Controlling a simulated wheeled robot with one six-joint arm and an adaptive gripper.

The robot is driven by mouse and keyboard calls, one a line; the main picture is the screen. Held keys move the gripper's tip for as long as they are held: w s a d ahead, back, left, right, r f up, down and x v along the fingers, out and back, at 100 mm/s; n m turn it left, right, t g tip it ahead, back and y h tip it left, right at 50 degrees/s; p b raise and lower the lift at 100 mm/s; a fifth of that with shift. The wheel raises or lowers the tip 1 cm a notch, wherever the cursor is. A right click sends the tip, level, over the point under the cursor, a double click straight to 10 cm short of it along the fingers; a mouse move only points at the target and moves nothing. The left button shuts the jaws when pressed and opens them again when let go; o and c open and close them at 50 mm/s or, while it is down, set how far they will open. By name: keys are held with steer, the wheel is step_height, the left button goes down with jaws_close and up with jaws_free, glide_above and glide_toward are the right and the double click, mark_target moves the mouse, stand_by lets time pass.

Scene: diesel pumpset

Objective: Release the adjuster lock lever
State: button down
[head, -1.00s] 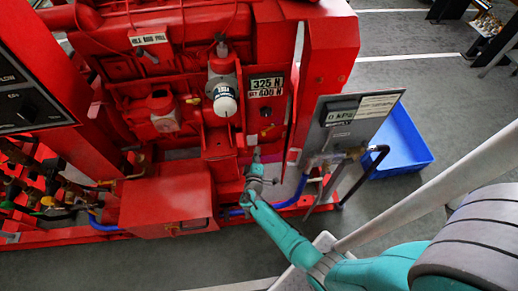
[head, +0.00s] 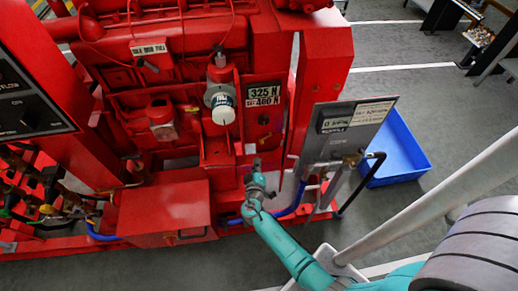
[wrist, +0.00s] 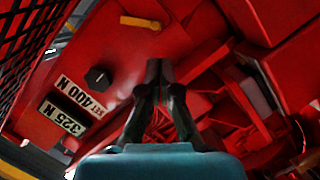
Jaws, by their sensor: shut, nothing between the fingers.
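My gripper (head: 256,165) is shut and empty in front of the red pumpset, below the 325 N and SET 400 N plates (head: 264,94). In the wrist view its dark fingertips (wrist: 160,70) are together, close to red metalwork. A black hex-shaped knob (wrist: 98,76) sits on the red panel left of the fingers, beside the same plates (wrist: 72,112). It also shows in the head view (head: 264,119).
A white filter canister (head: 222,103) is up and left of my gripper. A red box (head: 165,210) stands lower left. A grey gauge panel (head: 345,130) with a bent pipe is to the right, with a blue bin (head: 400,150) on the floor behind it.

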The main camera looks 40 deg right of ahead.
mark_target(266, 139)
steer(key=r+m+y, duration=0.1)
steer(key=r+m, duration=0.1)
steer(key=r, duration=0.1)
steer(key=r+m+y, duration=0.1)
steer(key=r+m, duration=0.1)
steer(key=shift+s+r+t, duration=0.2)
steer(key=shift+r+t, duration=0.2)
steer(key=shift+w, duration=0.1)
steer(key=x, duration=0.9)
steer(key=shift+d, duration=0.2)
steer(key=shift+w+d+f, duration=0.1)
steer(key=shift+d+f, duration=0.35)
steer(key=shift+f, duration=0.4)
steer(key=shift+s+d+f, duration=0.15)
steer(key=shift+d+f, duration=0.05)
steer(key=shift+f, duration=0.35)
steer(key=shift+s+d+f, duration=0.15)
steer(key=shift+f, duration=0.35)
